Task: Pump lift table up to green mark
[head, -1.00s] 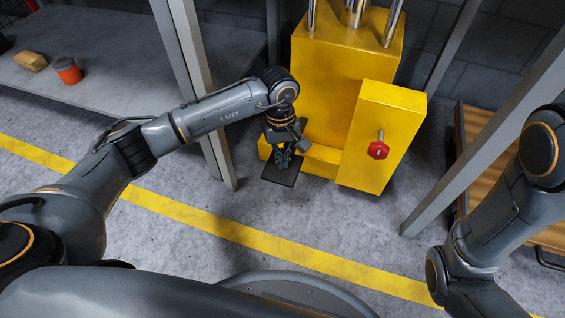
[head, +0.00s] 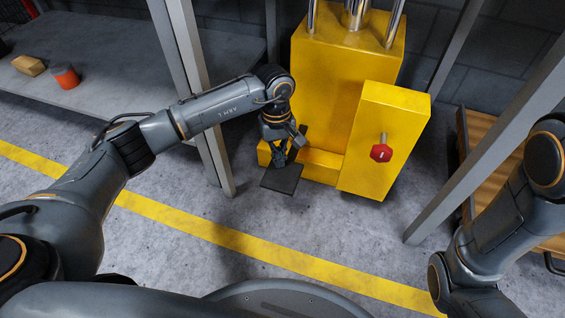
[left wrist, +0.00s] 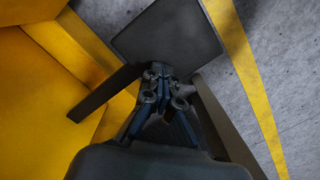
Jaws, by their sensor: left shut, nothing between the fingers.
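The yellow lift table base (head: 335,95) stands in the middle of the head view, with chrome columns (head: 355,12) rising from its top. A dark flat pedal (head: 281,178) sticks out low at its front on a dark arm. My left gripper (head: 279,162) is shut and empty, pointing down over the pedal. In the left wrist view its fingers (left wrist: 158,72) overlap the near edge of the pedal (left wrist: 168,40); I cannot tell if they touch it. A red knob (head: 381,152) sits on the yellow side box. No green mark shows. My right gripper is out of view.
Grey posts (head: 190,90) stand left and right of the yellow base. A grey shelf (head: 110,75) at left holds an orange-red can (head: 64,76) and a tan block (head: 28,65). Wooden pallets (head: 482,140) lie at right. The floor in front, with a yellow line (head: 215,234), is clear.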

